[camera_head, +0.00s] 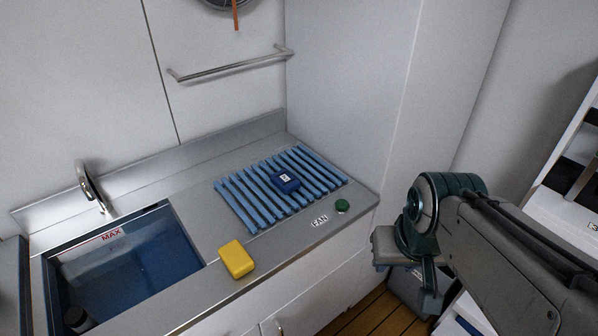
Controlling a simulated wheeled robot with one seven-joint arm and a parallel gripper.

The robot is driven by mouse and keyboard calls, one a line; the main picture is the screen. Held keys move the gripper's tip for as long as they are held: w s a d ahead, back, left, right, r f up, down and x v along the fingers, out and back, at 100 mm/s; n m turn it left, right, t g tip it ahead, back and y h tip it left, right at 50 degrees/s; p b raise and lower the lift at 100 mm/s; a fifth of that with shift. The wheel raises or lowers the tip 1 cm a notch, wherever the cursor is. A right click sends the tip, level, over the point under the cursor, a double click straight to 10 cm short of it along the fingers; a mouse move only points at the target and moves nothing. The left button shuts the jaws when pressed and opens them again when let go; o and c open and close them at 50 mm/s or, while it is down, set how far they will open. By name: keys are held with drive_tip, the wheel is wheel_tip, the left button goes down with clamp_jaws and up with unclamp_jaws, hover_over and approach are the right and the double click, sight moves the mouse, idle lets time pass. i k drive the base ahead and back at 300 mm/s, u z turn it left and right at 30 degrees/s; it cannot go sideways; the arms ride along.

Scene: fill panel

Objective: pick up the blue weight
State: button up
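The blue weight (285,181) is a small dark blue block with a white label on top. It lies on the blue slatted rack (234,203) on the grey counter. My gripper (428,290) is at the lower right, beyond the counter's right end and well apart from the weight. Its fingers point down, and I cannot make out the gap between them.
A yellow block (236,259) lies near the counter's front edge, beside the sink (128,262) with its faucet (92,187). A green button (342,206) sits by a FAN label. A wall rail (230,67) hangs above. A tall white panel (350,80) stands right of the rack.

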sight(283, 181)
drive_tip(key=z, duration=1.3)
drive_tip(key=i, duration=1)
drive_tip(key=u, duration=2.6)
drive_tip(key=i, duration=0.5)
drive_tip(key=u, duration=0.05)
